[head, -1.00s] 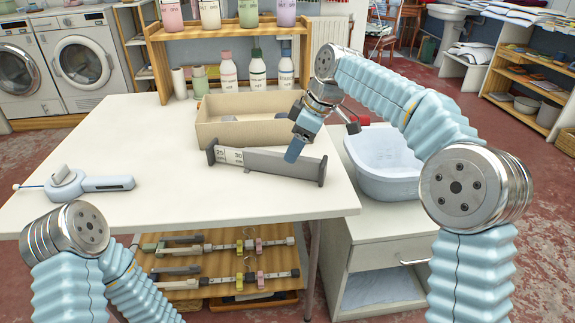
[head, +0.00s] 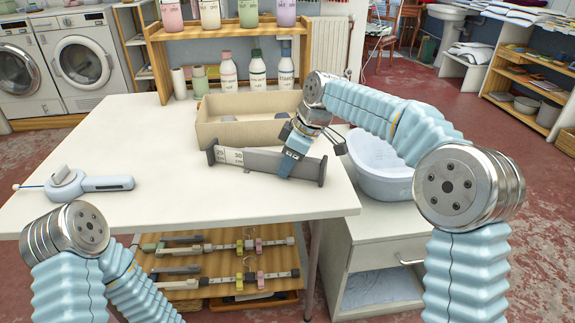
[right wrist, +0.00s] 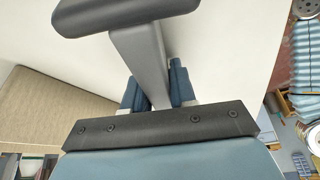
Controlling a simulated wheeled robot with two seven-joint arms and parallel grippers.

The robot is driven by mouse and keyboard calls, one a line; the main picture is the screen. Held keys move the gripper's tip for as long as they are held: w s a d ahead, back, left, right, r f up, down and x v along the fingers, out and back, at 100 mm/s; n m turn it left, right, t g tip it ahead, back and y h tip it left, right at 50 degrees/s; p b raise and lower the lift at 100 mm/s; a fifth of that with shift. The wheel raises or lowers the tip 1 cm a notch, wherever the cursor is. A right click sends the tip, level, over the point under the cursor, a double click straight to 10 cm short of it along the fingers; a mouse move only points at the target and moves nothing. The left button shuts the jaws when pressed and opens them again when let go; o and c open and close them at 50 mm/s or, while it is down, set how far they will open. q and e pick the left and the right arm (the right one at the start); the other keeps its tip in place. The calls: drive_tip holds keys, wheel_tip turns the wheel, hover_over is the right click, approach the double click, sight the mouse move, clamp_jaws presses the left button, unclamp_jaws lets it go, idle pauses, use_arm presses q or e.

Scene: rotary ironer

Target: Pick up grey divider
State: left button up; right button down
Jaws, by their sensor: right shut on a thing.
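The grey divider (head: 255,160) lies on the white table in front of the cardboard box. It is a long bar with upright end plates and a white label with numbers near its left end. My right gripper (head: 290,169) is around the bar near its right end. In the right wrist view the two blue fingers (right wrist: 158,90) are closed on either side of the grey divider (right wrist: 140,55), whose dark end plate shows at the top. The divider still appears to rest on the table. My left arm shows at the lower left, but its gripper is out of view.
The open cardboard box (head: 222,138) stands just behind the divider. A pale blue-grey handled tool (head: 90,183) lies at the table's left. A light blue basin (head: 385,180) stands on the cabinet at right. Bottles (head: 257,75) line the back. The table's front left is clear.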

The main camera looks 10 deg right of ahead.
wheel_tip(320, 180, up, 10)
drive_tip(key=shift+r, duration=0.1)
idle(0.5)
wheel_tip(320, 180, down, 7)
drive_tip(key=shift+f, duration=0.1)
idle(0.4)
drive_tip(key=shift+f, duration=0.1)
drive_tip(key=shift+f, duration=1.2)
drive_tip(key=shift+f, duration=0.15)
